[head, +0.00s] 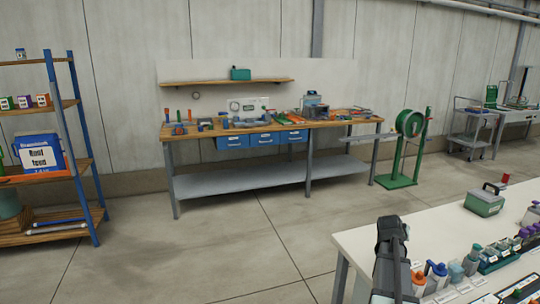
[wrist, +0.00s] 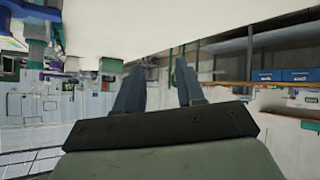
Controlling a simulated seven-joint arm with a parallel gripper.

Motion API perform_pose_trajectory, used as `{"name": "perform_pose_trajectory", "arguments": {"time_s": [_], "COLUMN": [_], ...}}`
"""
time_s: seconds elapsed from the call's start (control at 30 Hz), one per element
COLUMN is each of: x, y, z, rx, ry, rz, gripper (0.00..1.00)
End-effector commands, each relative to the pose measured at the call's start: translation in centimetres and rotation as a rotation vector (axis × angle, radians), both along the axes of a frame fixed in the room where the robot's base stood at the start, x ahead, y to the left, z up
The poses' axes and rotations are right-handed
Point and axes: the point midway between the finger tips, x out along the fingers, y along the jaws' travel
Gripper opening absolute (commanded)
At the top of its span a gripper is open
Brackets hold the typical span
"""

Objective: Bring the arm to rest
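My gripper (wrist: 159,80) shows in the wrist view with its two fingers apart and nothing between them. That view is upside down, with the white table top along its upper edge. In the head view a dark part of my arm stands at the left end of the white table (head: 365,238). The fingertips cannot be made out clearly there. No object is seen touching the fingers.
Bottles (head: 438,272), a rack (head: 498,255) and a green box (head: 484,201) stand on the table right of my arm. A workbench (head: 240,186), blue-framed shelf (head: 64,120) and green hose reel (head: 409,124) stand farther back. Open floor lies between.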

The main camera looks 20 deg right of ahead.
Motion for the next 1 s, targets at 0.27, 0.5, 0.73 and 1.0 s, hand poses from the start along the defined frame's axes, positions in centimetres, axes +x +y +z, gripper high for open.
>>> {"name": "perform_pose_trajectory", "arguments": {"time_s": [0.27, 0.5, 0.73, 1.0], "x": [8.9, 8.5, 4.6, -2.1], "y": [10.7, 18.8, 25.6, 33.3], "z": [-6.6, -16.6, -25.8, -34.9], "rx": [-0.063, 0.041, 0.172, 0.318], "ry": [0.008, 0.133, 0.293, 0.496], "rz": [0.228, 0.318, 0.368, 0.419], "gripper": [0.38, 0.38, 0.38, 0.38]}}
